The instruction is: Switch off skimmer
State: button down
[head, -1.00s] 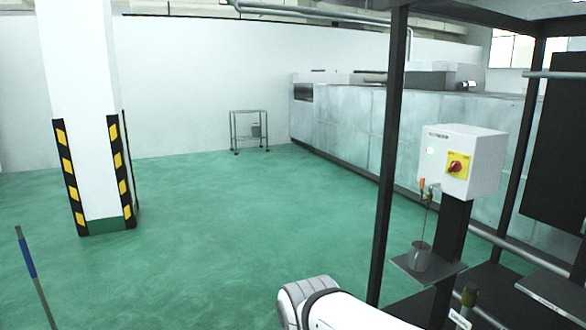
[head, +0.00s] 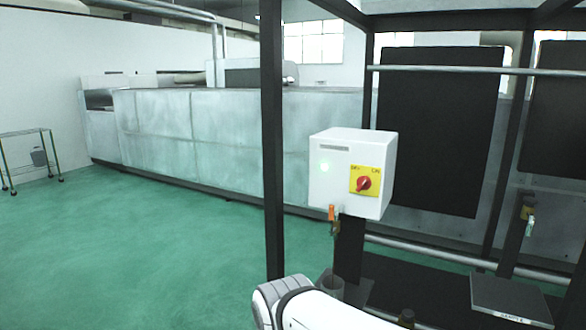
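A white control box (head: 335,178) stands on a dark post right of the middle of the head view. Its front has a red rotary switch (head: 364,184) on a yellow plate, with lettering at the plate's upper left and upper right. The knob is tilted, pointing toward the upper right. My gripper is not in view; only a white part of my arm shows at the bottom, below the box.
A dark upright post (head: 272,140) stands left of the box. A small plate (head: 514,297) is at the lower right. Green floor (head: 150,250) is clear at left.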

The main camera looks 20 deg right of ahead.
aim_at(364, 182)
jog(key=z, duration=0.6)
jog(key=i, duration=1)
jog(key=z, duration=0.5)
jog(key=k, duration=0.9)
jog(key=z, duration=0.15)
jog(key=i, duration=0.9)
jog(key=u, duration=0.05)
